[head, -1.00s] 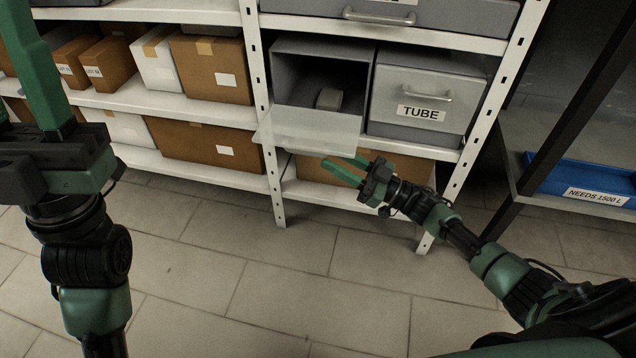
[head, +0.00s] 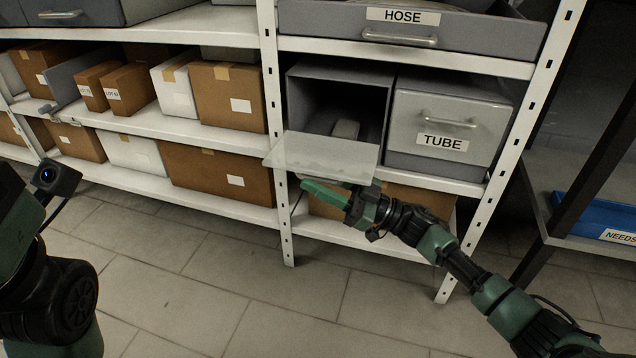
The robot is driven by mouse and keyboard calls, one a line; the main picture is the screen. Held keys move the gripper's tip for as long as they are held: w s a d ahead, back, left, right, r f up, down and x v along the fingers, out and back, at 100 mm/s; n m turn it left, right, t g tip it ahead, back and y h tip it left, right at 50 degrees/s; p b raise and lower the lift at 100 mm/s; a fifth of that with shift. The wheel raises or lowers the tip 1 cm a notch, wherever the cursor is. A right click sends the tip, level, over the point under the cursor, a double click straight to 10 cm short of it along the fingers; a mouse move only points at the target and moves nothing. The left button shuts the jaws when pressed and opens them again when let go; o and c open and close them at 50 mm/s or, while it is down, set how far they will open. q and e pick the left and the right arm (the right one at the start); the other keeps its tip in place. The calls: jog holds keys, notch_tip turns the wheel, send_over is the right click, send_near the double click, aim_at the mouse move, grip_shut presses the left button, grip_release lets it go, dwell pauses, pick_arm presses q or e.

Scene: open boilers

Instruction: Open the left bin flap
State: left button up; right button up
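The left bin (head: 300,97) sits on the middle shelf, left of the bin labelled TUBE. Its front is open, and its pale flap (head: 325,153) is folded down, sticking out forward over the shelf edge. A small grey object (head: 346,129) lies inside the bin. My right gripper (head: 322,194) is just below the flap's front edge, green fingers pointing left. I cannot tell whether it touches the flap or how far the fingers are apart. My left arm is at the lower left, with its gripper fingers out of view.
The TUBE bin (head: 448,123) is shut. A HOSE drawer (head: 480,33) is on the shelf above. Cardboard boxes (head: 228,97) fill the shelves to the left. A white shelf post (head: 272,130) stands left of the bin. A blue tray (head: 600,215) is at the right. The tiled floor in front is clear.

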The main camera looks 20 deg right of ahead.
jog(key=shift+r, duration=0.1)
jog(key=shift+c, duration=0.3)
grip_shut()
dwell(1.1)
